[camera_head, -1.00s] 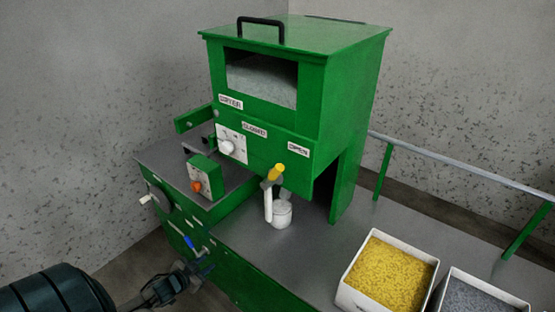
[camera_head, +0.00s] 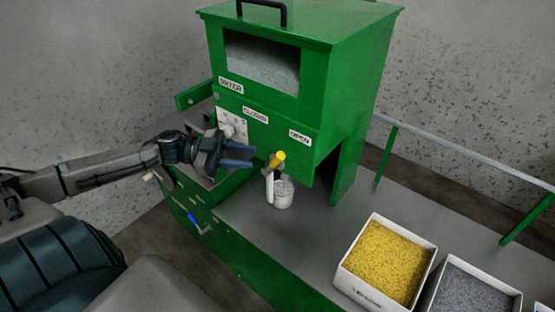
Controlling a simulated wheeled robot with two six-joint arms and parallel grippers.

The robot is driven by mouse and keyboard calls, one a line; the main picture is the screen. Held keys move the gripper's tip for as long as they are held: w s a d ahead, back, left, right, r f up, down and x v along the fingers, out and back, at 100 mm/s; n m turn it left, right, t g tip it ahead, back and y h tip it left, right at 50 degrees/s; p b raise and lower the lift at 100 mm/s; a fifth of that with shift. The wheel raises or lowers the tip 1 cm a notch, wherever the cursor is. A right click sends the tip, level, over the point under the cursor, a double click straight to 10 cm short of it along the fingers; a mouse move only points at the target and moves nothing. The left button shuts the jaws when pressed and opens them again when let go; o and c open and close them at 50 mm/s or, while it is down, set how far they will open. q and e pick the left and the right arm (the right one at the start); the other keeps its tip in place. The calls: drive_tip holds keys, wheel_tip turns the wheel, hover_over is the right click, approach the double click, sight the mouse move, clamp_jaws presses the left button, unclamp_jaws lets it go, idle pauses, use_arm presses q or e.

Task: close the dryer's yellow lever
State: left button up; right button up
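The green dryer (camera_head: 290,112) stands on the grey worktop, with labels DRYER, CLOSED and OPEN on its front. The yellow lever (camera_head: 277,159) sticks out low on the front, below and left of the OPEN label (camera_head: 300,138). The CLOSED label (camera_head: 255,115) is further left and higher. A white cup (camera_head: 284,193) stands under the lever. My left gripper (camera_head: 252,156) points right, its two blue-grey fingers apart with nothing between them. The fingertips are just left of the lever, and I cannot tell whether they touch it. My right gripper is not in view.
A white bin of yellow pellets (camera_head: 344,272) and a bin of grey pellets (camera_head: 430,294) stand at the right of the worktop. A metal rail (camera_head: 460,156) runs behind them. A white dial panel (camera_head: 231,124) is behind my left gripper. A blue handle (camera_head: 194,222) is low on the left.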

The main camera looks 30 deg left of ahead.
sight(278, 160)
use_arm(q)
drive_tip(key=x, duration=0.6)
drive_tip(key=shift+w+d+r, duration=0.1)
drive_tip(key=shift+w+d, duration=0.15)
drive_tip(key=shift+d, duration=0.1)
drive_tip(key=shift+x, duration=0.95)
clamp_jaws()
